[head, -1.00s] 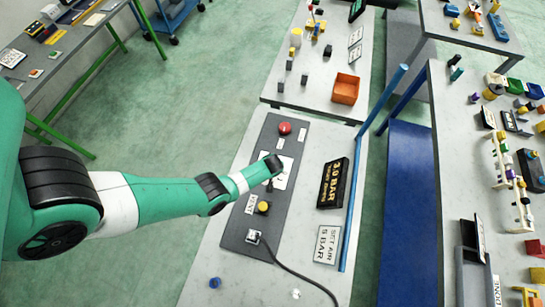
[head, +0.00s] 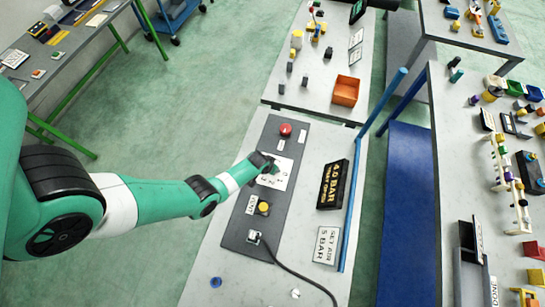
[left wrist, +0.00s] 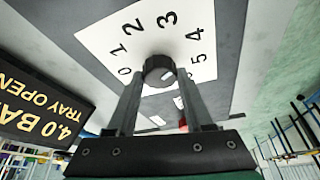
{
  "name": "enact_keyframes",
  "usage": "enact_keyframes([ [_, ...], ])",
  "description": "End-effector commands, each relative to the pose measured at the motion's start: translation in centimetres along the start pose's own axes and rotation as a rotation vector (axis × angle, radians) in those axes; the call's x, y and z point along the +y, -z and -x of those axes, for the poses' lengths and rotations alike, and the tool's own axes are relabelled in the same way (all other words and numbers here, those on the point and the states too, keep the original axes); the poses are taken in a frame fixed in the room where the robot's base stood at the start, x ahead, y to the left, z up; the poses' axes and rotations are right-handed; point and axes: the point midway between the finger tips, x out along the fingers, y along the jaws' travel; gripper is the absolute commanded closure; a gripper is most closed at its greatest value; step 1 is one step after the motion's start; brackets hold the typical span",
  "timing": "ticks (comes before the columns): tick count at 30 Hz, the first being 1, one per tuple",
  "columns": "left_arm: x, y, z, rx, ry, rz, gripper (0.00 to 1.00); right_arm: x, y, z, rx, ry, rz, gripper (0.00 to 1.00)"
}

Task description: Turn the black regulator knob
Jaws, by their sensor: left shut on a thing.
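The black regulator knob (left wrist: 158,66) stands on a white dial plate (left wrist: 105,35) numbered 0 to 5 in the left wrist view. A small white mark shows on the knob's lower right. My left gripper (left wrist: 160,74) is shut on the knob, one finger on each side. In the head view my left gripper (head: 272,168) is over the dial plate (head: 280,174) and hides the knob. A black display (left wrist: 35,105) reads 4.0 BAR and TRAY OPEN; it also shows in the head view (head: 333,185). My right gripper is not in view.
On the grey panel are a red button (head: 285,130) and a yellow button (head: 263,207). A sign (head: 326,246) reads SET AIR 5 BAR. A cable runs from the panel's near end. A blue rail (head: 357,180) edges the bench's right side.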

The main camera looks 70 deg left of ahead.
Motion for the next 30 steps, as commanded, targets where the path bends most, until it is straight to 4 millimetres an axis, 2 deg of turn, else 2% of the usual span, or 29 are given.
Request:
enact_keyframes([
  [9, -0.11, -0.02, -0.02, 0.000, -0.049, -0.120, 1.00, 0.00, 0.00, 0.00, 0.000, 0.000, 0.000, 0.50],
  [24, -0.09, -0.04, -0.03, -0.001, -0.058, -0.142, 1.00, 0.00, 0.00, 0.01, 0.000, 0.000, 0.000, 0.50],
  [25, -0.09, -0.04, -0.03, -0.001, -0.058, -0.142, 0.45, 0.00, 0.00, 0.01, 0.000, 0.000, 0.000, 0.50],
  [29, -0.09, -0.04, -0.03, -0.001, -0.058, -0.142, 0.22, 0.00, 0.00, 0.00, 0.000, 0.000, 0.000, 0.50],
  [30, -0.09, -0.04, -0.03, -0.001, -0.058, -0.142, 0.18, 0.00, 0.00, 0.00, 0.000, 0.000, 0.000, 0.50],
])
